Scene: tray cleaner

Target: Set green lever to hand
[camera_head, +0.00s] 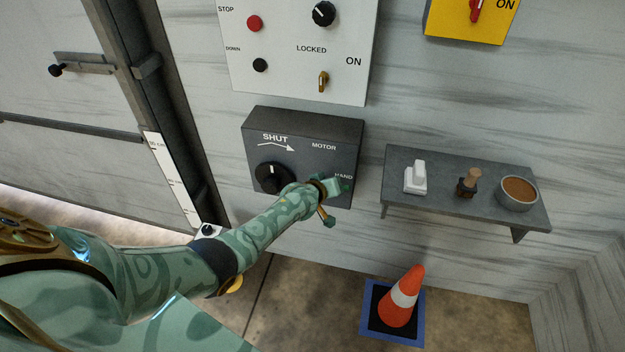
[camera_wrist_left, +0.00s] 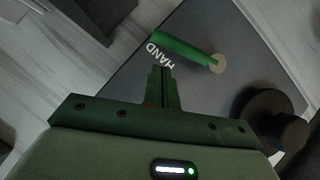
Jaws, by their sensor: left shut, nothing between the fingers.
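The green lever (camera_wrist_left: 185,48) shows in the left wrist view on the face of the dark grey box (camera_head: 258,133). It runs from a pale round pivot (camera_wrist_left: 218,64), and its free end lies beside the white HAND label (camera_wrist_left: 160,55). My left gripper (camera_wrist_left: 161,76) is shut and empty, its fingertips close to the HAND label and just short of the lever. Whether they touch the box cannot be told. In the head view my left gripper (camera_head: 333,188) is at the box's lower right and hides most of the lever. My right gripper is in neither view.
A black knob (camera_head: 272,177) sits at the box's left. A white control panel (camera_head: 290,85) is above. A grey shelf (camera_head: 400,155) with a white item, a wooden-handled tool and a bowl (camera_head: 518,203) stands right. A traffic cone (camera_head: 403,296) is on the floor below.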

